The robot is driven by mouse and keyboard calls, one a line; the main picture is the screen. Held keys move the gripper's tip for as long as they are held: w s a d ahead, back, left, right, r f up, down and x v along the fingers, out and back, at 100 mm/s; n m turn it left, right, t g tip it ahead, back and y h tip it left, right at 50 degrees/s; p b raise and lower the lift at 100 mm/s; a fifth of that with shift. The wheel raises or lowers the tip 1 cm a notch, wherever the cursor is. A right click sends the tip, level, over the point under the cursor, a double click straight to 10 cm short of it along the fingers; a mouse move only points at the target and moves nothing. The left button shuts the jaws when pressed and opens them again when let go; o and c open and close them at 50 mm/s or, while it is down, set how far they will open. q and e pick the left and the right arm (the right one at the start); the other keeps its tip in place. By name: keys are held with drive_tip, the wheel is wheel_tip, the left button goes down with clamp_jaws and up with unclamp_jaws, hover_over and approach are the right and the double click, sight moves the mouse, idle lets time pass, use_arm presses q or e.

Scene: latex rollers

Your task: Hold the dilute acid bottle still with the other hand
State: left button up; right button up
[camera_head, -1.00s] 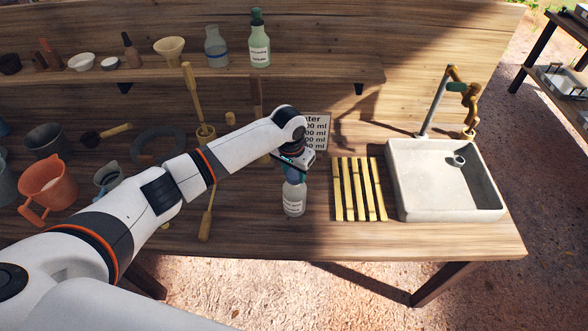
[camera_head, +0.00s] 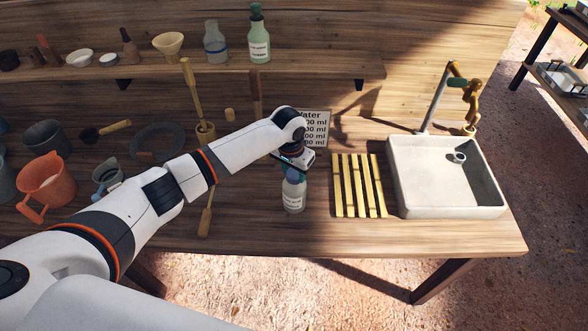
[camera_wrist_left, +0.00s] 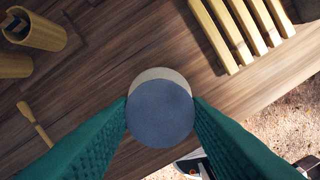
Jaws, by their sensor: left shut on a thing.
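A clear bottle with a white label (camera_head: 293,198) stands upright on the workbench, left of the slatted rack. The label is too small to read, so I cannot confirm it is the dilute acid bottle. My left gripper (camera_head: 291,173) comes down on the bottle's top from above and is shut on it at the blue cap. In the left wrist view, the round blue-grey cap (camera_wrist_left: 160,113) sits between the two green fingers of my left gripper (camera_wrist_left: 160,116), with a paler rim showing behind it. My right gripper is not in view.
The yellow slatted rack (camera_head: 358,186) and a white sink (camera_head: 447,205) with a brass tap (camera_head: 464,95) are to the right. A water sign (camera_head: 317,131) stands behind. An orange jug (camera_head: 47,184) and other vessels are at left. A shelf above holds more bottles.

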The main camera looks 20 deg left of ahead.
use_arm(q)
drive_tip(key=shift+f, duration=0.15)
drive_tip(key=o, duration=1)
